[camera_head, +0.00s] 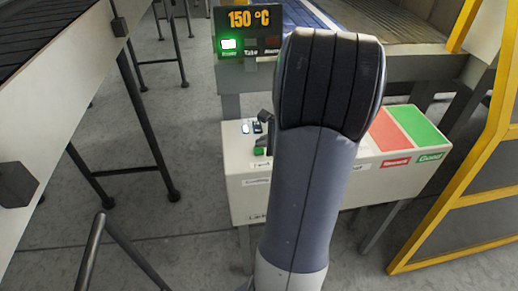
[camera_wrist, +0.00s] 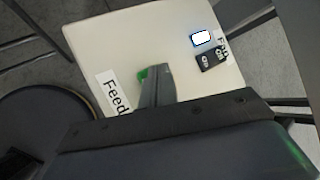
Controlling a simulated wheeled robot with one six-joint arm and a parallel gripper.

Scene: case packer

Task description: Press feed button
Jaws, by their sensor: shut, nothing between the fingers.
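The green feed button (camera_wrist: 143,74) sits on the white top of the control box, beside a label reading "Feed" (camera_wrist: 113,93) in the wrist view. My gripper (camera_wrist: 157,70) is shut and empty, its fingertips right at the button and hiding part of it. I cannot tell whether they touch it. In the head view a green button (camera_head: 260,151) shows at the left of the box (camera_head: 243,205), and my arm covers the middle of the box.
A switch (camera_wrist: 210,58) with a lit white window (camera_wrist: 202,38) sits near the button. A display (camera_head: 248,18) reads 150 °C, with a lit green lamp (camera_head: 229,44). Red (camera_head: 389,131) and green (camera_head: 415,126) areas lie at the box's right. A yellow-framed guard (camera_head: 450,215) stands at the right.

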